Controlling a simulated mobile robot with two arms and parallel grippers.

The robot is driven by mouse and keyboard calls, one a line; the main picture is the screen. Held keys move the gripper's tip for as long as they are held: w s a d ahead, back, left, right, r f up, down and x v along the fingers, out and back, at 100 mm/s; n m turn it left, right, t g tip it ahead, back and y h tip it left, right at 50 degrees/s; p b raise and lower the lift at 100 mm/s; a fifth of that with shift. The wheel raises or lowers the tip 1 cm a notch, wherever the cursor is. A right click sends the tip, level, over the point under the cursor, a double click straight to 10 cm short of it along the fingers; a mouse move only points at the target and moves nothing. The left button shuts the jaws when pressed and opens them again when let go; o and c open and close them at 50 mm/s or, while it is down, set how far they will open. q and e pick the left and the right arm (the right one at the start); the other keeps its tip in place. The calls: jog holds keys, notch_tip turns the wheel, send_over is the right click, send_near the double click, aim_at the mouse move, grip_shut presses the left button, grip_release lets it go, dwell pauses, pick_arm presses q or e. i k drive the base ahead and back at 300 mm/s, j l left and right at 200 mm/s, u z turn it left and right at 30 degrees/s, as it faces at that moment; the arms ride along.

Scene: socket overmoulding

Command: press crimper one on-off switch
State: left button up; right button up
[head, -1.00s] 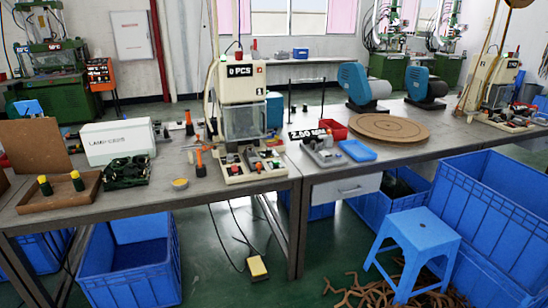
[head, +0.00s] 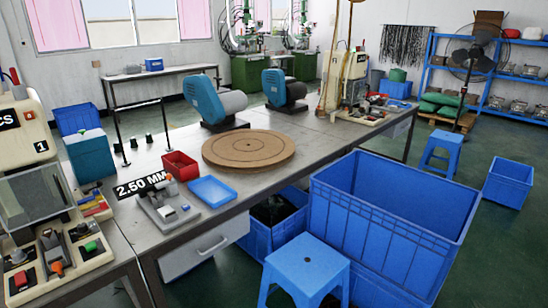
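Crimper one (head: 38,126), a cream machine with a "1" label and a clear front guard (head: 33,192), stands on the bench at the left edge and is partly cut off. Its base carries a red button (head: 24,281), a green button (head: 90,246) and small black and orange parts. I cannot tell which of these is the on-off switch. Neither of my grippers is in view.
On the bench are a "2.50 MM" sign (head: 141,185), a grey fixture (head: 168,208), a red bin (head: 180,166), a blue tray (head: 211,190) and a round board (head: 248,148). A blue stool (head: 306,264) and large blue crate (head: 395,205) stand in front.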

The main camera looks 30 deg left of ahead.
aim_at(21, 277)
jog(key=i+l, duration=0.15)
jog(key=i, duration=0.3)
jog(key=i+l, duration=0.1)
jog(key=i, duration=0.35)
jog(key=i+l, duration=0.15)
jog(key=i, duration=0.3)
jog(key=u, duration=3.4)
